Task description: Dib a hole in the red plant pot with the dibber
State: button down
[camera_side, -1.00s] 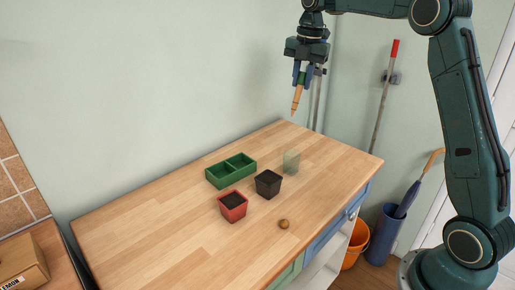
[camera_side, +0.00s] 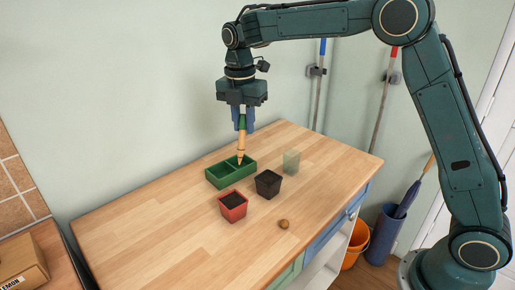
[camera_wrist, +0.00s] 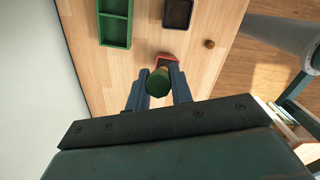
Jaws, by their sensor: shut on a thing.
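My gripper (camera_side: 242,120) is shut on the dibber (camera_side: 241,143), a wooden tool with a pointed tip and a green top. The dibber hangs upright, tip down, and in the side view it overlaps the green tray. In the wrist view its green end (camera_wrist: 158,82) sits between the fingers (camera_wrist: 158,90). The red plant pot (camera_side: 233,207), filled with dark soil, stands on the wooden worktop in front of the tray. In the wrist view the red pot (camera_wrist: 167,57) shows just beyond the dibber and is partly hidden by it. The dibber is apart from the pot.
A green two-compartment tray (camera_side: 217,184) stands behind the red pot. A black pot (camera_side: 268,184) is to its right, with a translucent block (camera_side: 291,162) behind. A small brown ball (camera_side: 284,224) lies near the front edge. The left part of the worktop is clear.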

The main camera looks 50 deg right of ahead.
jog(key=shift+h, duration=0.3)
jog(key=a, duration=0.1)
jog(key=s+a+f, duration=0.1)
jog(key=a, duration=0.3)
jog(key=shift+s+f, duration=0.2)
jog(key=shift+f, duration=0.1)
jog(key=shift+f, duration=0.15)
jog(key=shift+f, duration=2.8)
jog(key=shift+f, duration=1)
dwell(3.0)
